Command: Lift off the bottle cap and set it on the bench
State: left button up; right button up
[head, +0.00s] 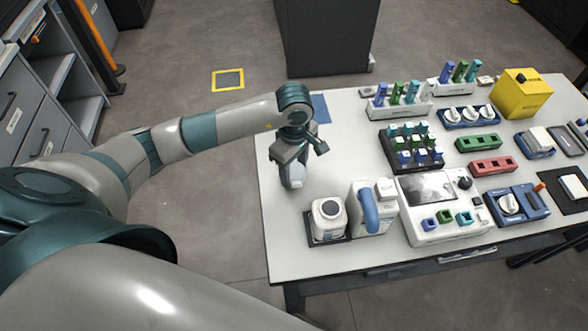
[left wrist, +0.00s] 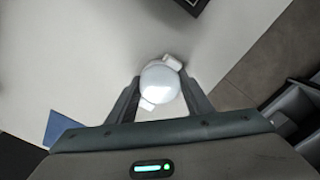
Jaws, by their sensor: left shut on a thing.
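The white bottle (head: 327,222) stands upright on a small black mat near the front left of the bench (head: 290,245). Its round neck shows a dark opening, with no cap on it. My left gripper (head: 292,181) is over the bench's left part, behind and left of the bottle, pointing down. It is shut on the white bottle cap (left wrist: 160,80), which sits between both fingers in the left wrist view. In the head view the fingers partly hide the cap. I cannot tell whether the cap touches the bench. My right gripper is not in view.
A white dispenser with a blue handle (head: 370,212) stands just right of the bottle. A white splicer machine (head: 440,208) and racks of coloured parts (head: 411,146) fill the bench further right. A blue patch (head: 320,108) lies at the back left. The bench's left strip is clear.

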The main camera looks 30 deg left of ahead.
pick_arm(q)
jog(key=shift+f+b, duration=0.3)
dwell(0.4)
jog(key=shift+a+f, duration=0.1)
jog(key=shift+a+f+b, duration=0.2)
jog(key=shift+f+b, duration=0.05)
jog(key=shift+b, duration=0.35)
jog(key=o, duration=1.1)
jog(key=shift+r, duration=0.1)
jog(key=shift+d+r+p, duration=0.2)
jog(key=shift+r+p, duration=0.25)
jog(key=shift+r, duration=0.55)
jog(key=shift+d+r+p, duration=0.15)
jog(key=shift+r+p, duration=0.25)
jog(key=shift+r, duration=0.55)
jog(key=shift+r+p, duration=0.55)
jog(key=shift+r, duration=0.75)
